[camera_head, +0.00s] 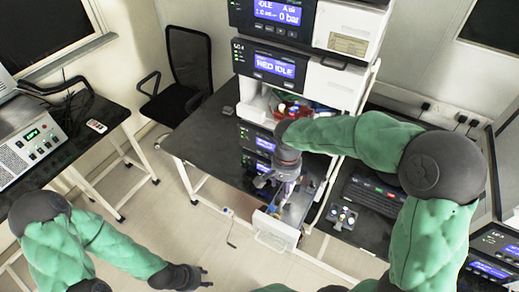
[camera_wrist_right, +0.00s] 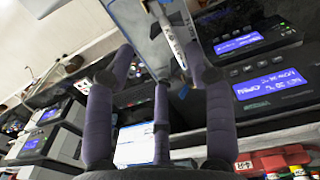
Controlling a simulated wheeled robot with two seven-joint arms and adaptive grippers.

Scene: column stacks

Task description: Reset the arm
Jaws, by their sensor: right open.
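My right arm (camera_head: 350,138) comes in from the right in green sleeve and bends down in front of the instrument stack. Its gripper (camera_head: 283,190) hangs over the open drawer area at the stack's lower front. In the right wrist view the purple fingers of this gripper (camera_wrist_right: 160,62) are spread apart, with nothing held between them. A slim pale item (camera_wrist_right: 174,42) shows beyond the fingers; I cannot tell whether it touches them. My left arm (camera_head: 95,245) comes in at the lower left. Its dark gripper (camera_head: 200,277) is low over the floor, too small to tell its opening.
The instrument stack (camera_head: 272,68) with blue displays stands on the dark bench (camera_head: 200,138). An open drawer (camera_head: 275,231) juts out at its lower front. A keyboard (camera_head: 372,196) lies to the right. A black chair (camera_head: 187,70) stands behind. The floor (camera_head: 170,215) left of the bench is clear.

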